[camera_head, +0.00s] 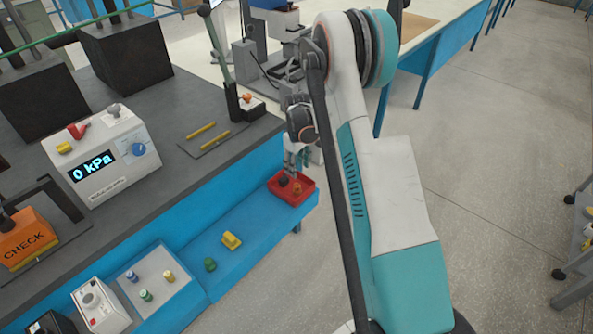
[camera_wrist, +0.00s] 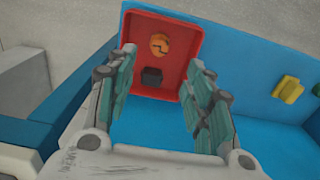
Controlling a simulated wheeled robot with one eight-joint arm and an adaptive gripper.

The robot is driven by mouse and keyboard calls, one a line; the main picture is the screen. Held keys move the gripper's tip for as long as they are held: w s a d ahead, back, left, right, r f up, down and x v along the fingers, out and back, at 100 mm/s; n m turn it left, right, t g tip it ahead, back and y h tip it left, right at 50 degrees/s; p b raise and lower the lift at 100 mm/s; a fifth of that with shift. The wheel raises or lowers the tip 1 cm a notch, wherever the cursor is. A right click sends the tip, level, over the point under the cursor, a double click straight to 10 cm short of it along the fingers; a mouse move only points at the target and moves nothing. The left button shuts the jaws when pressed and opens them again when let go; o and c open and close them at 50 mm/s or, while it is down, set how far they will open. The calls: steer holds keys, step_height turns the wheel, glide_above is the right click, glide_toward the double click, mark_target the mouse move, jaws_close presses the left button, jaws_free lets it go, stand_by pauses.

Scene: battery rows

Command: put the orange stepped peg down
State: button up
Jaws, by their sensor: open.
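The orange stepped peg (camera_head: 297,187) is in the red tray (camera_head: 307,196) at the right end of the blue ledge. In the wrist view the peg (camera_wrist: 160,44) shows as a round orange top near the far side of the tray (camera_wrist: 187,28). A dark block (camera_wrist: 152,77) lies beside it in the tray, apart from it. My gripper (camera_wrist: 162,66) is open, with its two fingers spread over the tray and nothing seen between them in hold. In the head view my gripper (camera_head: 298,163) hangs above the tray, partly hidden by my arm.
A yellow piece (camera_head: 231,240) and a green piece (camera_head: 210,264) stand on the blue ledge (camera_head: 255,232). A grey plate (camera_head: 165,302) with small cylinders is farther left. The pressure box (camera_head: 103,155) stands on the dark bench. Bare ledge lies between tray and yellow piece.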

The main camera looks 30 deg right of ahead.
steer(key=s+a+r+m+t, duration=0.1)
steer(key=s+a+r, duration=0.25)
steer(key=r, duration=0.45)
steer(key=s+a+r+t, duration=0.1)
steer(key=s+a+r, duration=0.25)
steer(key=r, duration=0.45)
steer(key=s+a+r+m+t, duration=0.1)
steer(key=s+a+r, duration=0.25)
steer(key=r, duration=0.55)
steer(key=s+a+r+t, duration=0.1)
steer(key=s+a, duration=0.2)
steer(key=s, duration=0.3)
steer(key=s+a+r+m+t, duration=0.1)
steer(key=s+a+r, duration=0.1)
steer(key=s, duration=0.5)
steer(key=s+a+r+m+t, duration=0.1)
steer(key=s+a+r+t, duration=0.1)
steer(key=s+a, duration=0.2)
steer(key=shift+s+r, duration=0.2)
steer(key=shift+s, duration=1.55)
